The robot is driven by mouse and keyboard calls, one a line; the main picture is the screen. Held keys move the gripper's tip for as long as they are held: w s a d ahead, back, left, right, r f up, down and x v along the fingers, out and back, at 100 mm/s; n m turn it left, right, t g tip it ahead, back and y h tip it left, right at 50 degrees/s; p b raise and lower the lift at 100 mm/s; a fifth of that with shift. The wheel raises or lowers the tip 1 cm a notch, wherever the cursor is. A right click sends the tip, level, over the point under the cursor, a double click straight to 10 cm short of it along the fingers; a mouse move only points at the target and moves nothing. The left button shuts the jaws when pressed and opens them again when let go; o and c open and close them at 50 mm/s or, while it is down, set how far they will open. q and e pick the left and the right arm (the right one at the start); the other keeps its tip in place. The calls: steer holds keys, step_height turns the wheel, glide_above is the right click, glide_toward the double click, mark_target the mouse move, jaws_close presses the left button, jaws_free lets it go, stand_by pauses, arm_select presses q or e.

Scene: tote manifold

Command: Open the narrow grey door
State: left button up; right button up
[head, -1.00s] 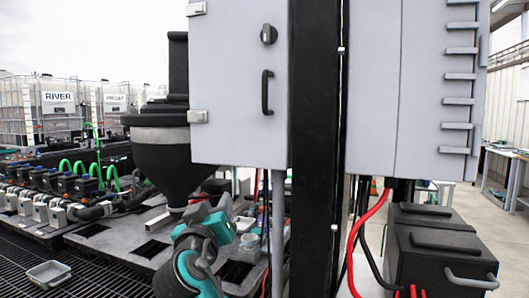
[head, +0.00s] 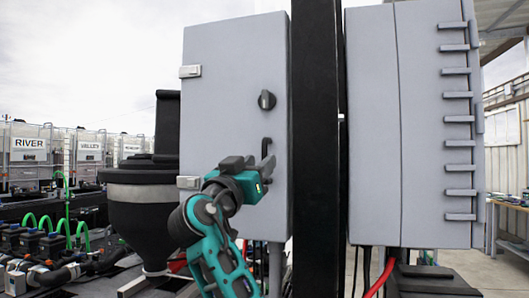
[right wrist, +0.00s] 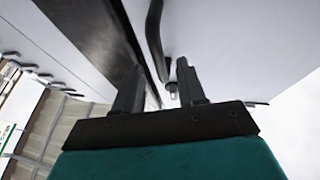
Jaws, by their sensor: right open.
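The narrow grey door (head: 225,100) is the front of a tall cabinet left of a black post. It looks closed, with hinges on its left edge. In the right wrist view, the handle (right wrist: 155,40) comes down between and beyond my two open fingers (right wrist: 158,88). I cannot tell whether they touch it. My left gripper is not in view.
A black post (head: 313,150) stands right of the door. A wider grey cabinet (head: 400,120) with several side fins is beyond it. A black hopper (head: 140,200) stands left of the door. Cables and pipes run below.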

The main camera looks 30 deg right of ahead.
steer(key=shift+p+x, duration=0.35)
steer(key=shift+x, duration=1.55)
steer(key=shift+a, duration=0.1)
steer(key=shift+c, duration=0.5)
jaws_close()
